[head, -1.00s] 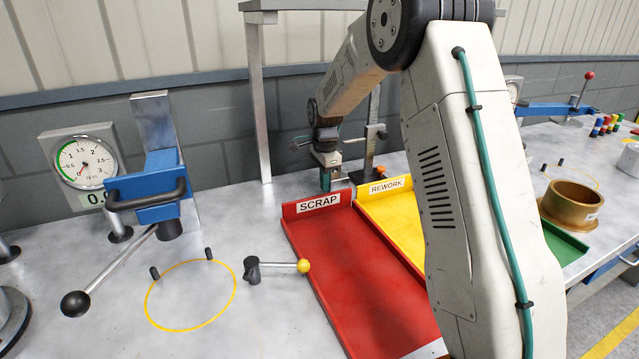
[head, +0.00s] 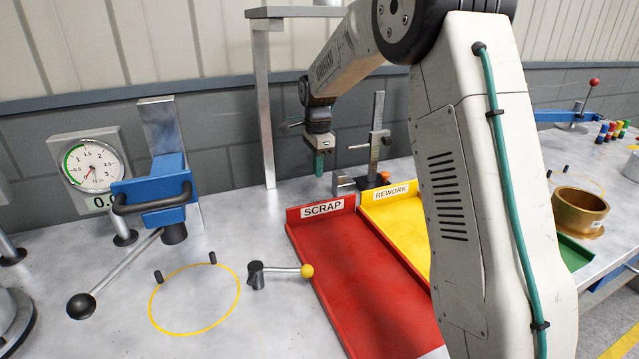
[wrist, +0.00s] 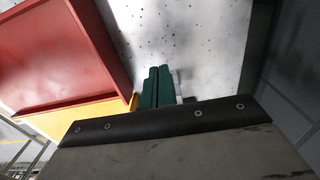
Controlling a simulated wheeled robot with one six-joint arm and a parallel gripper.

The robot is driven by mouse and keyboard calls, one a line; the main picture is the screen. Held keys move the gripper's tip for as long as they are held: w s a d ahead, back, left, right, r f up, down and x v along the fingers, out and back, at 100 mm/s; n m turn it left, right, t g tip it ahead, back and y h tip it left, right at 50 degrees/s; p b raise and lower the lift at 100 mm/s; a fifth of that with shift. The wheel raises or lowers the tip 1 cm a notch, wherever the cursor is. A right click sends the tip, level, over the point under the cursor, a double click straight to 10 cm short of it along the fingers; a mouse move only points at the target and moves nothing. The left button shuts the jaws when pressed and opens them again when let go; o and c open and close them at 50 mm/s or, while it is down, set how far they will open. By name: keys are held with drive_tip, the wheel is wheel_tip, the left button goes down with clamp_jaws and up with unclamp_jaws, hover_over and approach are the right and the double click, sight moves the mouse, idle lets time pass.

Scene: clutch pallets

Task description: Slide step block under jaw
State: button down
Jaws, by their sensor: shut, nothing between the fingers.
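A small grey metal stepped block (head: 343,184) stands on the bench behind the trays, just left of a dark base. A height gauge with an upright steel column (head: 377,125) rises from that base, and its jaw (head: 359,147) sticks out left, above the block's level. My gripper (head: 318,165) hangs left of the gauge and higher than the block, pointing down. Its green fingers are shut and empty; they also show in the wrist view (wrist: 158,87). A pale sliver beside the fingers in the wrist view is too hidden to name.
The red SCRAP tray (head: 365,275) and yellow REWORK tray (head: 400,215) lie in front of the gauge. A steel frame post (head: 264,110) stands left of my gripper. A blue press with a dial (head: 90,165) is farther left. A brown ring (head: 580,210) sits right.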

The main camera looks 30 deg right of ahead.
sight(344, 178)
drive_tip(key=shift+r, duration=1.4)
